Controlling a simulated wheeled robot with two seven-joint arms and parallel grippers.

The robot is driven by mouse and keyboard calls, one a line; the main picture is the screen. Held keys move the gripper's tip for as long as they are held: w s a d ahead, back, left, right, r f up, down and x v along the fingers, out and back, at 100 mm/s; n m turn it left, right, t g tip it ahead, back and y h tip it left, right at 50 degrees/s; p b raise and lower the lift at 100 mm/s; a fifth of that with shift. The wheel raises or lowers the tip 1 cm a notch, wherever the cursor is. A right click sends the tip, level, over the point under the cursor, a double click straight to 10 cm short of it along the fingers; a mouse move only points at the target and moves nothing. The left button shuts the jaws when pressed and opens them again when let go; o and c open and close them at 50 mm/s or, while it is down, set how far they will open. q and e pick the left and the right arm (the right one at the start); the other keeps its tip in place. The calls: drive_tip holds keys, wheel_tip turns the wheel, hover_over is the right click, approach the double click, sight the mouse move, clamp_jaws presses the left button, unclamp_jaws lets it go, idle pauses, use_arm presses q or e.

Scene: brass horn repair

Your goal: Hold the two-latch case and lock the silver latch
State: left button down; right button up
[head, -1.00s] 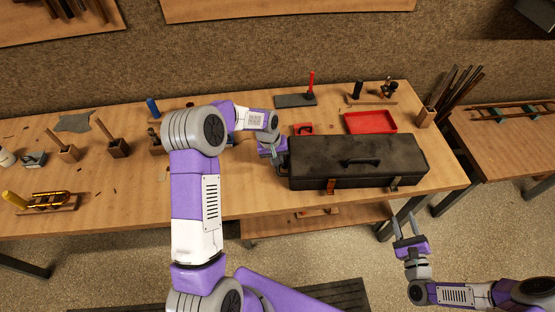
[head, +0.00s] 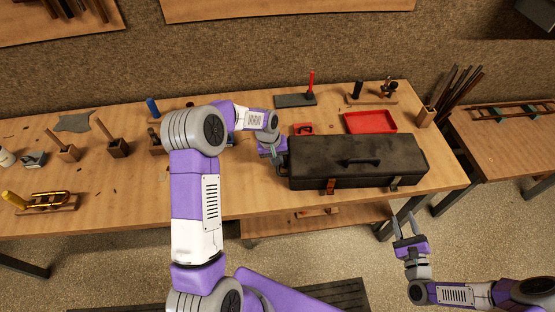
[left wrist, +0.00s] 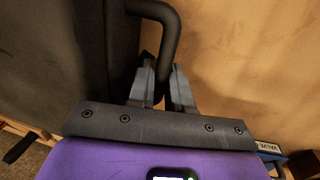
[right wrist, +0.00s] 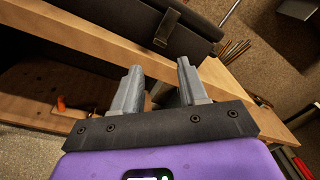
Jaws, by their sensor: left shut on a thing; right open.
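The black two-latch case (head: 355,155) stands shut near the table's front right edge, with a top handle. Its front has an orange-copper latch (head: 330,186) on the left and a greyer, silver-looking latch (head: 394,183) on the right. One latch also shows in the right wrist view (right wrist: 166,27). My left gripper (head: 280,160) is at the case's left end, shut on a dark side handle (left wrist: 165,25). My right gripper (head: 404,222) is open and empty, in front of and below the table edge, apart from the case; its fingers (right wrist: 160,78) point toward the case front. Whether either latch is locked cannot be told.
A red tray (head: 370,122) and a small red item (head: 302,128) lie behind the case. A red-handled tool on a dark plate (head: 296,100) stands further back. A lower shelf (head: 350,217) sits under the table. The floor around my right gripper is clear.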

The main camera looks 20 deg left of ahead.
drive_tip(key=shift+c, duration=0.4)
clamp_jaws()
drive_tip(key=s+a+f+n+g, duration=0.1)
drive_tip(key=a+f+n+g, duration=0.1)
drive_tip(key=a+n+g, duration=1.25)
wheel_tip(320, 180, up, 13)
drive_tip(key=w+n+t+h, duration=0.2)
drive_tip(key=n+t+h, duration=0.3)
drive_tip(key=n+h, duration=0.6)
drive_tip(key=shift+w+f+n, duration=0.15)
drive_tip(key=shift+f+n, duration=0.05)
drive_tip(key=shift+n, duration=0.65)
